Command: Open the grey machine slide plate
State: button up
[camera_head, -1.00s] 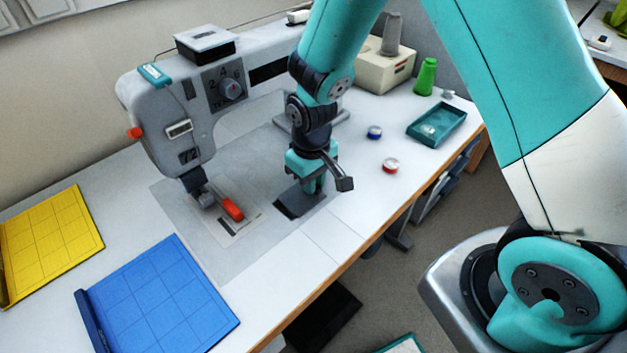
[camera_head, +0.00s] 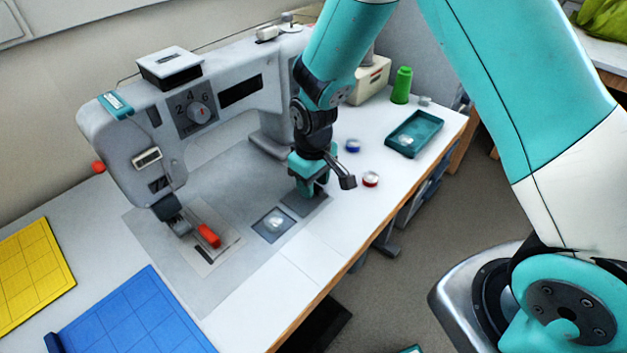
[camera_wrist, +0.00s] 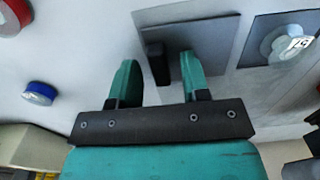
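The grey slide plate (camera_head: 311,203) lies on the sewing machine bed, slid to the right of a square opening (camera_head: 258,227). A pale round bobbin-like part (camera_head: 274,222) shows inside the opening. The wrist view also shows the plate (camera_wrist: 205,35), the opening (camera_wrist: 254,50) and the round part (camera_wrist: 287,42). A dark upright knob (camera_wrist: 155,62) stands on the plate. My gripper (camera_wrist: 158,78) is low over the plate, its teal fingers on either side of the knob, with a visible gap on at least the right side. In the head view my gripper (camera_head: 308,190) hides part of the plate.
The sewing machine (camera_head: 190,115) stands left and behind my arm, with a red part (camera_head: 208,235) near its needle. A blue bobbin (camera_head: 352,146), a red bobbin (camera_head: 370,179), a teal tray (camera_head: 437,122) and a green spool (camera_head: 401,86) stand right.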

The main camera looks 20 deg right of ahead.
notch_tip(320, 180, up, 17)
jog(key=shift+r, duration=0.2)
dwell(0.3)
jog(key=shift+p, duration=0.3)
jog(key=s+a+r+y+p, duration=0.1)
jog(key=s+r, duration=0.4)
jog(key=s, duration=0.6)
jog(key=s+a+r+n+y+p, duration=0.1)
jog(key=s+a+r+y+p, duration=0.1)
jog(key=s+r, duration=0.4)
jog(key=s+y, duration=0.1)
jog(key=s, duration=0.4)
jog(key=shift+r+n+p, duration=0.15)
jog(key=shift+n+p, duration=0.15)
